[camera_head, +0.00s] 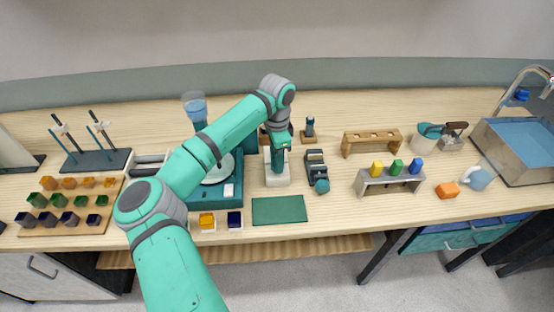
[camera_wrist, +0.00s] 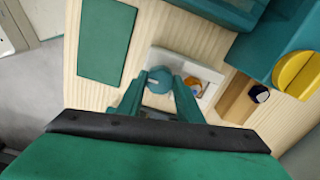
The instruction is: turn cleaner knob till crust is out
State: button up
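The cleaner is a small white-based device (camera_head: 277,176) near the middle of the bench; its base also shows in the wrist view (camera_wrist: 158,57). Its round teal knob (camera_wrist: 160,80) has a light pointer mark. My gripper (camera_wrist: 162,78) comes down over the cleaner, with its two teal fingers spread apart on either side of the knob. I see no clear contact between fingers and knob. An orange-brown piece (camera_wrist: 193,86) shows in the white base right of the knob, partly behind the right finger; I cannot tell whether it is crust. In the head view my arm hides the knob.
A green mat (camera_head: 279,209) lies in front of the cleaner. A black clamp-like tool (camera_head: 315,160) stands close on its right. A teal machine (camera_head: 228,190) is close on its left. Wooden (camera_head: 371,137) and grey racks (camera_head: 372,187) stand farther right.

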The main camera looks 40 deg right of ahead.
jog(key=shift+m, duration=0.4)
